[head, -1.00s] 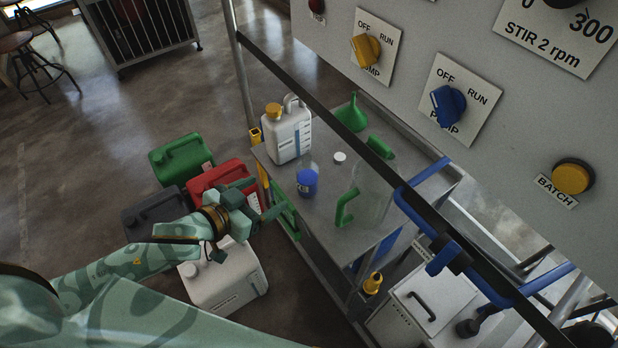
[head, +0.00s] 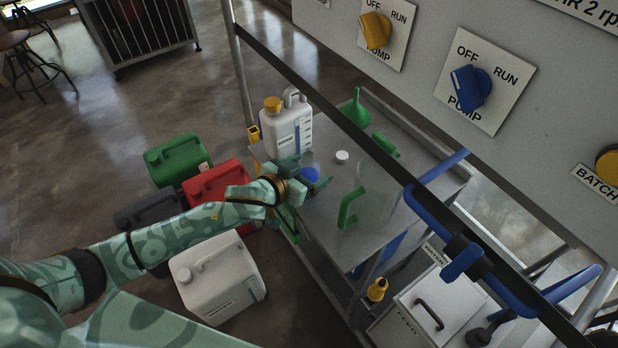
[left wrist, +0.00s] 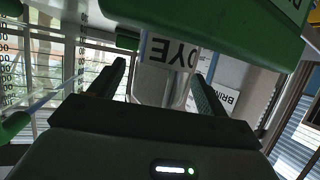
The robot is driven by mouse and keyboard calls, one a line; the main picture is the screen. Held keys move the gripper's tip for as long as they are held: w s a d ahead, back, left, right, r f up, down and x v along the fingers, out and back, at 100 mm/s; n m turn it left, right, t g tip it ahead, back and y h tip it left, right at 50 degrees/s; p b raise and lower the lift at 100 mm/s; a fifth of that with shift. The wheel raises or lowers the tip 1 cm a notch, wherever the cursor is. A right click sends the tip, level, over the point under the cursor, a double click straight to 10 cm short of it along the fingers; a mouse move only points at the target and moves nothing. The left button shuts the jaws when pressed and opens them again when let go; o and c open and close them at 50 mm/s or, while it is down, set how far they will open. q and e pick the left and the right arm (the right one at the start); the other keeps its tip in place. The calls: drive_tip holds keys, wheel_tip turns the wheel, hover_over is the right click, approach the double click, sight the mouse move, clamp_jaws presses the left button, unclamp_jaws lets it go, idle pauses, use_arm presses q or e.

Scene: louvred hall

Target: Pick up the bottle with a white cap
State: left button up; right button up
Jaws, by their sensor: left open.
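A small bottle with blue contents (head: 310,174) stands near the shelf's front edge in the head view, partly hidden by my left gripper (head: 303,177). A white cap (head: 342,157) shows just behind it; I cannot tell whether it lies loose on the shelf. In the left wrist view an upside-down DYE label (left wrist: 170,53) on a clear bottle shows between the open fingers of my left gripper (left wrist: 160,72). The fingers are beside the bottle and hold nothing. My right gripper is not in view.
A white jug with an orange cap (head: 288,135) stands just left of the bottle. A clear green-handled jug (head: 350,207) is to the right, a green funnel (head: 356,110) behind. A dark rail crosses above the grey shelf (head: 325,225). Several canisters (head: 218,280) stand on the floor.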

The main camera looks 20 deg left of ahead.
use_arm(q)
drive_tip(key=c, duration=1.3)
